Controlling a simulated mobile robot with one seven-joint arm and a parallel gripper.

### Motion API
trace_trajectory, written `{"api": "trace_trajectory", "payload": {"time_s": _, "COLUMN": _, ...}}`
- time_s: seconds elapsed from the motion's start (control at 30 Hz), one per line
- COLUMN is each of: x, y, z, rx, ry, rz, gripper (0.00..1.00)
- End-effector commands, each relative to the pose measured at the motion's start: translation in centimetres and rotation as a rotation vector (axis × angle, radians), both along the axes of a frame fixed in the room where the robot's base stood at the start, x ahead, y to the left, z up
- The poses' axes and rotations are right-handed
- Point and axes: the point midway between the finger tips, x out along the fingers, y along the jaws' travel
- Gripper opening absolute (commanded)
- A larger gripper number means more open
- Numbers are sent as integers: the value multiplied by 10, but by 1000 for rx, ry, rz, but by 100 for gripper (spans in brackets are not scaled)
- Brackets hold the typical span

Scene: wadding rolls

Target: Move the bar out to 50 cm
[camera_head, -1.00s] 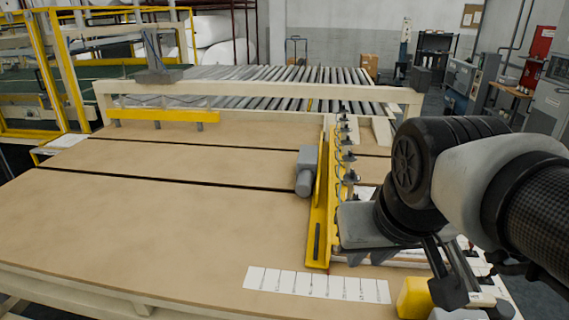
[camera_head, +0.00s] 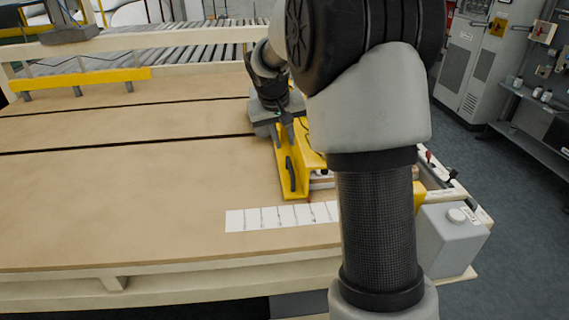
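The yellow bar (camera_head: 289,172) lies across the brown table (camera_head: 130,190), its near end just behind the white marked scale strip (camera_head: 280,216). The strip's figures are too small to read, and its right end is hidden behind my arm. My gripper (camera_head: 284,130) points down at the bar's upper part, beside the grey block (camera_head: 262,122) on its left side. I cannot tell whether the fingers touch the bar or how far apart they are. My arm hides the bar's far part and right side.
A fixed yellow rail (camera_head: 90,82) stands at the back left, before a roller conveyor (camera_head: 180,54). A grey box (camera_head: 452,238) sits at the table's right corner, near small levers (camera_head: 450,175). The table left of the bar is clear.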

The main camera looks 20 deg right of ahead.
Motion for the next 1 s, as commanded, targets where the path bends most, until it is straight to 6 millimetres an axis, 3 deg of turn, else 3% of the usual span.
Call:
{"api": "trace_trajectory", "payload": {"time_s": 0.1, "x": 8, "y": -7, "z": -27, "rx": 1, "ry": 6, "rz": 0, "gripper": 20}}
{"api": "trace_trajectory", "payload": {"time_s": 0.53, "x": 38, "y": -29, "z": -109, "rx": 2, "ry": 5, "rz": -1, "gripper": 20}}
{"api": "trace_trajectory", "payload": {"time_s": 0.8, "x": 49, "y": -36, "z": -133, "rx": 1, "ry": 3, "rz": 0, "gripper": 20}}
{"api": "trace_trajectory", "payload": {"time_s": 1.0, "x": 50, "y": -37, "z": -135, "rx": 1, "ry": 1, "rz": 0, "gripper": 20}}
